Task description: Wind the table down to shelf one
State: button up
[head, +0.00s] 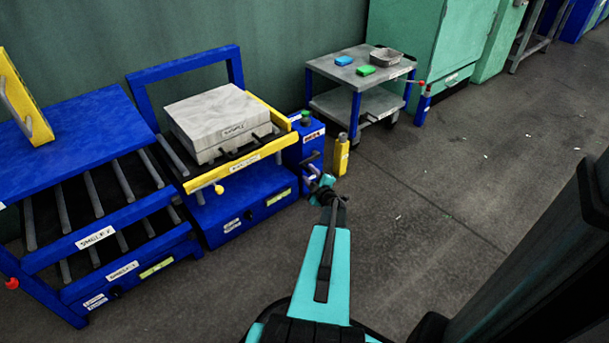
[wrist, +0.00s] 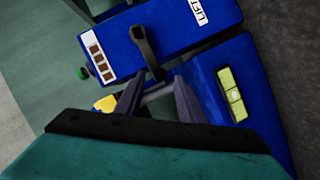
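The lift table's yellow-framed top (head: 240,160) carries a large grey slab and stands above a blue base (head: 240,205). On its right side is a blue lift box (head: 312,135) with a dark crank arm (wrist: 145,45) on its face; the box also shows in the wrist view (wrist: 185,25). My gripper (head: 327,183) is at the crank, low in front of the box. In the wrist view my gripper (wrist: 160,84) has its fingers apart, either side of the crank's lower end. A grey rod shows between them; contact cannot be told.
A blue roller rack (head: 95,238) with shelf labels stands left of the lift table. A yellow bottle (head: 341,155) stands on the floor right of the lift box. A grey trolley (head: 360,70) holds small items behind. The floor to the right is clear.

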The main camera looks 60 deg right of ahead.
jog(key=shift+b+x, duration=0.5)
jog(key=shift+x, duration=1.5)
